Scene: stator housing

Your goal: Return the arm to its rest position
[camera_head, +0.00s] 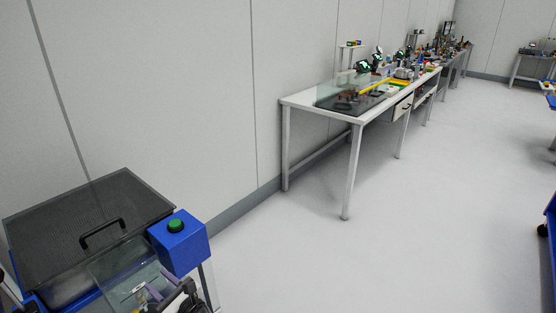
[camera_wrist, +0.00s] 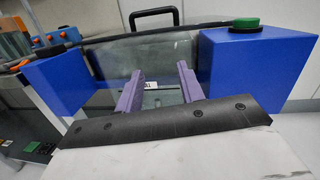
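My gripper (camera_wrist: 160,72) shows in the wrist view as two purple fingers set apart, with nothing clearly held between them. It points at a glass panel (camera_wrist: 114,62) between two blue boxes. In the head view my gripper (camera_head: 150,291) is low in the picture, partly cut off by the bottom edge, in front of the blue-and-black machine. The blue box (camera_head: 182,250) with a green button (camera_head: 176,226) stands just right of it. The green button also shows in the wrist view (camera_wrist: 246,24). A small label lies behind the fingers. Most of my arm is hidden.
A dark mesh lid (camera_head: 85,215) with a black handle (camera_head: 102,233) tops the machine at the lower left. A long white workbench (camera_head: 300,101) with equipment stands along the wall (camera_head: 190,90). The grey floor (camera_head: 420,220) between is clear. Blue furniture edges the right side.

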